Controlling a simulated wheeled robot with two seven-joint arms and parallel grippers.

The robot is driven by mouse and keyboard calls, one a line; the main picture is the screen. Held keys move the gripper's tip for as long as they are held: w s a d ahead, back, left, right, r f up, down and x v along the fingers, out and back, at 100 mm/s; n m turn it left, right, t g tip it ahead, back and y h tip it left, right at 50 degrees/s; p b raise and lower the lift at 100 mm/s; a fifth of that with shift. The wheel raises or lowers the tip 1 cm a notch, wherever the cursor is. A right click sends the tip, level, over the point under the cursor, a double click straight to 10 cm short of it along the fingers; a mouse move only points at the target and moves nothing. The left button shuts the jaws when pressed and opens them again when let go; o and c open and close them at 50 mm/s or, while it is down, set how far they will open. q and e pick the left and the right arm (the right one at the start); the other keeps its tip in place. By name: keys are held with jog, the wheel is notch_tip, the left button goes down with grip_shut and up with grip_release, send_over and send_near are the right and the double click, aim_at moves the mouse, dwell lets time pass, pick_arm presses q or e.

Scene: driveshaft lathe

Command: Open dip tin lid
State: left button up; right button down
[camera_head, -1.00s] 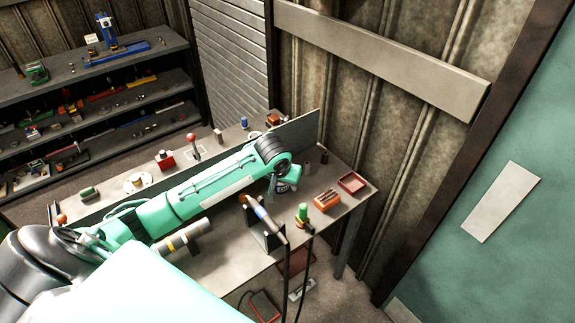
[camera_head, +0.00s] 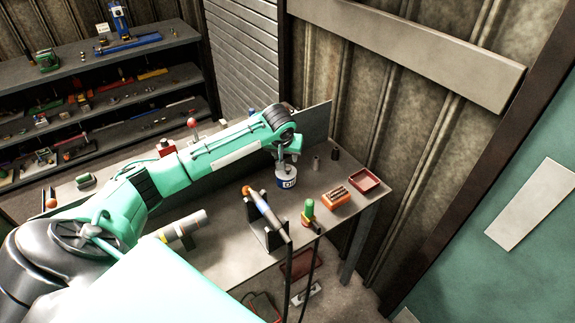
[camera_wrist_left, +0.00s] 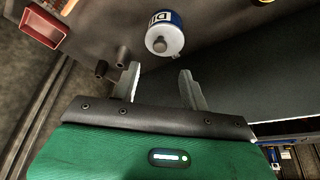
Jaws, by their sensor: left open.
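The dip tin (camera_head: 286,181) is a small white and blue can on the bench, just under my left wrist in the head view. In the left wrist view the tin (camera_wrist_left: 165,36) lies just beyond my fingertips, with its pale lid and a small grey knob (camera_wrist_left: 160,44) facing the camera. The lid appears to be on. My left gripper (camera_wrist_left: 159,69) is open and empty, its two fingers apart and not touching the tin. In the head view the wrist hides most of the fingers. My right gripper is not in view.
Right of the tin on the bench (camera_head: 225,238) stand a green-topped tool (camera_head: 309,211), an orange block of bits (camera_head: 336,197) and a red tray (camera_head: 364,180). A torch-like tool (camera_head: 263,208) rests on a black stand in front. Two small dark cylinders stand near the back panel.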

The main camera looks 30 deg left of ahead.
aim_at(288, 168)
pick_arm(q)
jog(key=p+x, duration=0.1)
jog(key=x, duration=0.8)
jog(key=shift+p, duration=0.4)
grip_shut()
